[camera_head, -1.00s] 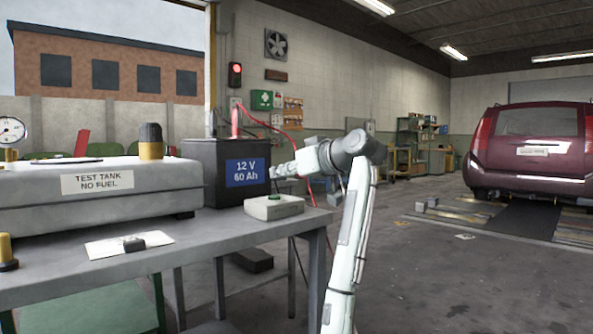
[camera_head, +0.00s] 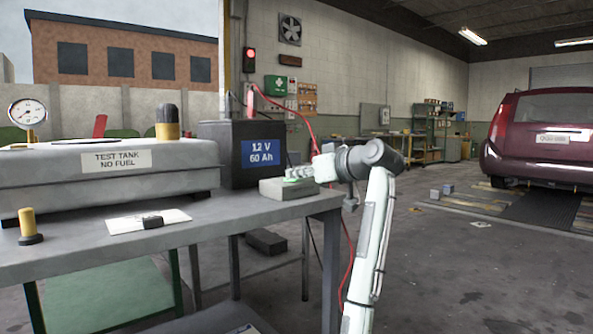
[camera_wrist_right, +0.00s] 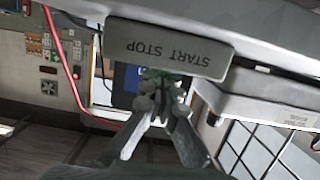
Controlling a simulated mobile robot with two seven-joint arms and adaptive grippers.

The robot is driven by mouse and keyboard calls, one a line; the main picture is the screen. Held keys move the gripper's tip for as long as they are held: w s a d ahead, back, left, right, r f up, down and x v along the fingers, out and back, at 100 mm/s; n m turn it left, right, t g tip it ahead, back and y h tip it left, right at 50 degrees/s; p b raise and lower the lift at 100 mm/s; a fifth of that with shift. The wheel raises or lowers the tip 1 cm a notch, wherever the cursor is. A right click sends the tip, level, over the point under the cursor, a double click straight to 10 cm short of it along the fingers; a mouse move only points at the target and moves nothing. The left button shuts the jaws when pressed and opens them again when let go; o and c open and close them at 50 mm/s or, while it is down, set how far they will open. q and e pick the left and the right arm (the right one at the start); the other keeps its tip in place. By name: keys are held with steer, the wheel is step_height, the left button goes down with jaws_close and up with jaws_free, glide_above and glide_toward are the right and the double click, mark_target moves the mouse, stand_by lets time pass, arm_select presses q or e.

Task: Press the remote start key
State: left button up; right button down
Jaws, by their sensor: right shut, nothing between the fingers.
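A grey control box (camera_head: 290,190) sits at the right end of the workbench. In the right wrist view the box (camera_wrist_right: 170,48) appears upside down and carries the words START STOP. A bit of green (camera_wrist_right: 166,70) shows at the fingertips there, mostly hidden by the fingers. My right gripper (camera_head: 294,174) is shut and empty, with its tips at the top of the box. It also shows in the right wrist view (camera_wrist_right: 163,84). I cannot tell whether the tips touch the green part. My left gripper is not in view.
A black 12 V battery (camera_head: 232,165) stands right behind the box, with a red cable. The test tank (camera_head: 75,178), a yellow-and-black knob (camera_head: 30,230) and a white card (camera_head: 120,224) with a small black object are on the workbench (camera_head: 250,214). A red car (camera_head: 530,135) stands far right.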

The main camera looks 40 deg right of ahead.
steer(key=shift+f, duration=0.5)
steer(key=shift+s+d+r, duration=0.1)
steer(key=shift+s, duration=0.35)
steer(key=r+v, duration=0.1)
steer(key=v, duration=0.6)
